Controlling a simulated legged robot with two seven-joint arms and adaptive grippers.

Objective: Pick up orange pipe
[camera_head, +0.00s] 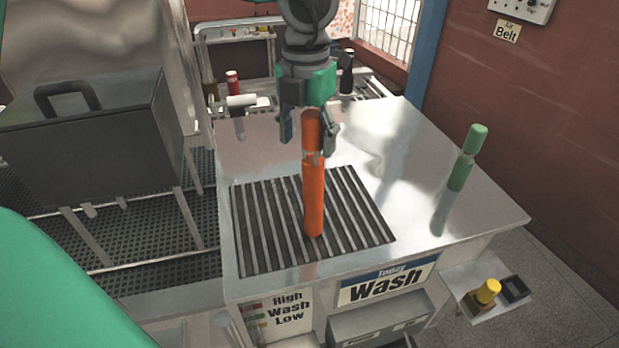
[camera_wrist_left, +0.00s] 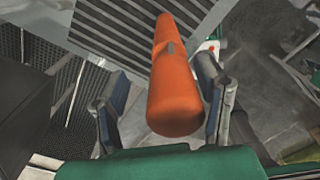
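The orange pipe (camera_head: 313,195) stands upright on the black slatted grate in the metal counter in the head view. In the left wrist view the orange pipe (camera_wrist_left: 176,90) runs away from the camera, its near end between the fingers. My left gripper (camera_head: 308,138) is above the counter, with one finger on each side of the pipe's upper end. In the wrist view the left gripper (camera_wrist_left: 162,105) is open, with a clear gap to its left finger. The right finger is close to the pipe; contact is unclear. My right gripper is not in view.
The grate (camera_head: 375,232) has bare room around the pipe. A dark box (camera_head: 90,135) is at left. A yellow item (camera_head: 487,291) sits on a low shelf at the lower right.

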